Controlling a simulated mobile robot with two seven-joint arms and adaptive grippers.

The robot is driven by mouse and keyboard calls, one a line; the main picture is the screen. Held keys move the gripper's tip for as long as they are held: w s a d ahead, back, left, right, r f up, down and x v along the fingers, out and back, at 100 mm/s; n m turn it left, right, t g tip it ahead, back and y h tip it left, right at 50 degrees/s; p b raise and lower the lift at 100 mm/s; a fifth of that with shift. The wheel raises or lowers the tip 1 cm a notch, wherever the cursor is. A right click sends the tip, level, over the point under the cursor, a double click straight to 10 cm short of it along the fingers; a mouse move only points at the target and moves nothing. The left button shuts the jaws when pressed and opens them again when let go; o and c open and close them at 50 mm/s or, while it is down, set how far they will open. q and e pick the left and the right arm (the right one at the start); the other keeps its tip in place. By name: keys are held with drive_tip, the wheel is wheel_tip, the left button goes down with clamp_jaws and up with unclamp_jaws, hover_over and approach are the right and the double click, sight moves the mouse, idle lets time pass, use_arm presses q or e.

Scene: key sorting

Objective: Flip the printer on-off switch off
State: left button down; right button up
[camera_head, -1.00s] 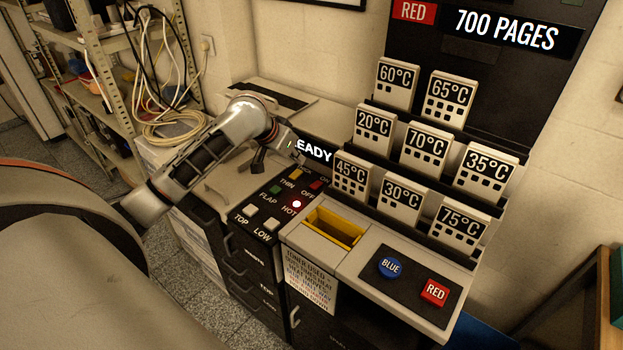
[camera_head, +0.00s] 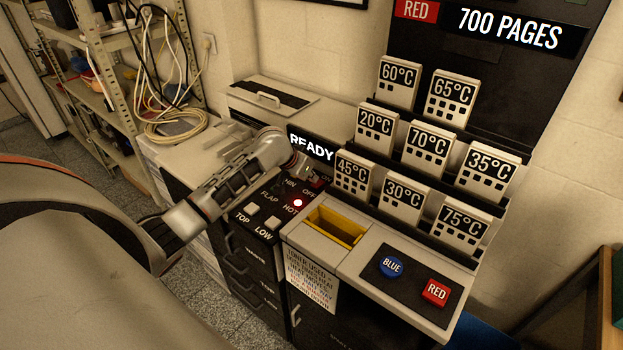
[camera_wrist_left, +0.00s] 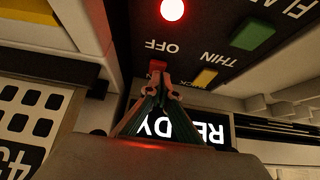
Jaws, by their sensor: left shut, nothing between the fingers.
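The printer's red on-off switch (camera_wrist_left: 157,65) sits on the black control panel (camera_wrist_left: 130,30), next to the word OFF in the left wrist view. My left gripper (camera_wrist_left: 163,82) is shut and empty, with its fingertips right at the red switch. They partly cover it, and I cannot tell whether they touch it. In the head view my left gripper (camera_head: 314,176) reaches over the panel from the left and hides most of the switch. A red light (camera_head: 297,203) glows beside the word HOT. The display (camera_head: 311,148) reads READY. My right gripper is not in view.
A yellow switch (camera_wrist_left: 205,77) and a green switch (camera_wrist_left: 253,35) are close by on the panel. Temperature cards (camera_head: 352,172) stand on tiers to the right. A yellow-lined slot (camera_head: 336,226) and blue and red buttons (camera_head: 391,266) are nearer the front.

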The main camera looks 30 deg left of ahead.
use_arm(q)
drive_tip(key=shift+f, duration=0.3)
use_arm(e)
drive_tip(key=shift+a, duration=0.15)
use_arm(q)
drive_tip(key=shift+s+f+t, duration=0.2)
drive_tip(key=shift+f+t, duration=0.1)
drive_tip(key=shift+f, duration=0.15)
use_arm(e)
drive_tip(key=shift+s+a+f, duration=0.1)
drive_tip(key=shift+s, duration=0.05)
use_arm(q)
drive_tip(key=shift+w+r, duration=0.1)
drive_tip(key=shift+r, duration=0.1)
drive_tip(key=shift+r, duration=0.65)
